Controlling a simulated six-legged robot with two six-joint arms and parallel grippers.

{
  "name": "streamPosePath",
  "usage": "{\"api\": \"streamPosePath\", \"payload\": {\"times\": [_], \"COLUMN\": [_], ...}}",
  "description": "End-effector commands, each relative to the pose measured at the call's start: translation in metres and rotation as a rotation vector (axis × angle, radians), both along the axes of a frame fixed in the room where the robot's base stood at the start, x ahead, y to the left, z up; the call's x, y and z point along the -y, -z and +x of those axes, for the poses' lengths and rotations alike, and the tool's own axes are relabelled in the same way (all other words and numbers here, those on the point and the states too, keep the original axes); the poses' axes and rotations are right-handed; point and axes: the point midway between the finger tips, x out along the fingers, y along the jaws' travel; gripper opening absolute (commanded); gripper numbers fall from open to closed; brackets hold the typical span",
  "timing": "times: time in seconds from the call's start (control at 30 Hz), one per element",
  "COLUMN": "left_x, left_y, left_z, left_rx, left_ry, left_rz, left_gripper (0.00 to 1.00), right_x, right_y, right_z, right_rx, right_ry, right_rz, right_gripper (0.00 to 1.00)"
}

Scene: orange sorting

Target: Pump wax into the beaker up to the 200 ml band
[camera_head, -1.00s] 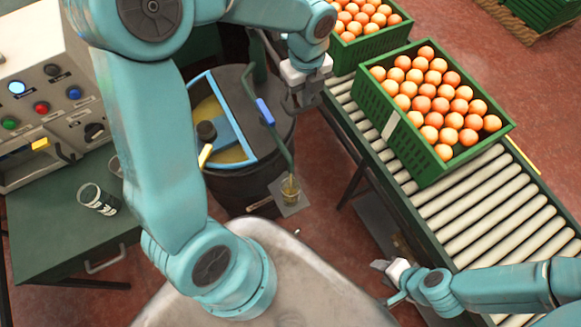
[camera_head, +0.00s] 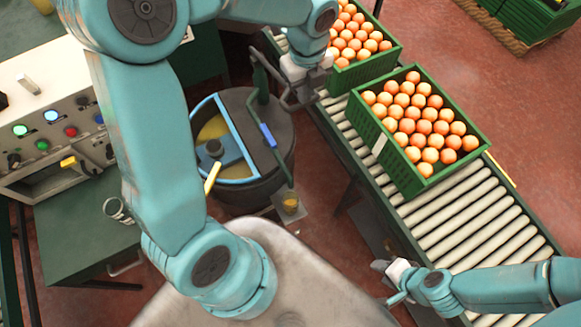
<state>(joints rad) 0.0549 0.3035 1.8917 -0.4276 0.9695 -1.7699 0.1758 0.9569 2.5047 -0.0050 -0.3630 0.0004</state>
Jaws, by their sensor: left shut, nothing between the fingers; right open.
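The beaker (camera_head: 290,204) is small and stands on a grey plate (camera_head: 301,216) beside the drum, below the pump's spout pipe. It holds yellow-amber wax; its bands are too small to read. The dark wax drum (camera_head: 265,195) has a half-open lid with a blue rim, showing yellow wax (camera_head: 212,129). The green pump (camera_head: 262,80) rises at the drum's back, with a blue grip (camera_head: 268,135) on its pipe. My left gripper (camera_head: 300,103) is shut and empty beside the pump; contact is unclear. My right gripper (camera_head: 384,281) is open and empty at the lower right.
A roller conveyor (camera_head: 470,215) with green crates (camera_head: 402,172) of oranges runs along the right. A control panel (camera_head: 60,137) with lit buttons and a green bench (camera_head: 75,225) are on the left. A glass jar (camera_head: 116,210) lies on the bench.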

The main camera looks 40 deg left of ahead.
Motion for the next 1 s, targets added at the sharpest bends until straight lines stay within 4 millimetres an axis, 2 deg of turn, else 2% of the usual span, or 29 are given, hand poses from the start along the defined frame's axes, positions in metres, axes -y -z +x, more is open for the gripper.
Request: {"api": "streamPosePath", "payload": {"times": [0.03, 0.5, 1.0], "left_x": [0.0, 0.0, 0.0], "left_y": [-0.006, 0.0, 0.07], "left_z": [0.0, 0.0, -0.001], "left_rx": [-0.001, -0.002, -0.003], "left_ry": [0.0, 0.0, -0.001], "left_rz": [-0.001, 0.0, 0.0], "left_gripper": [0.0, 0.0, 0.0], "right_x": [0.0, 0.0, 0.0], "right_y": [-0.006, 0.0, 0.053], "right_z": [0.0, 0.0, 0.0], "right_rx": [0.0, -0.001, -0.001], "right_ry": [0.0, 0.0, 0.0], "right_rz": [0.0, 0.0, 0.0], "right_gripper": [0.43, 0.43, 0.43]}}
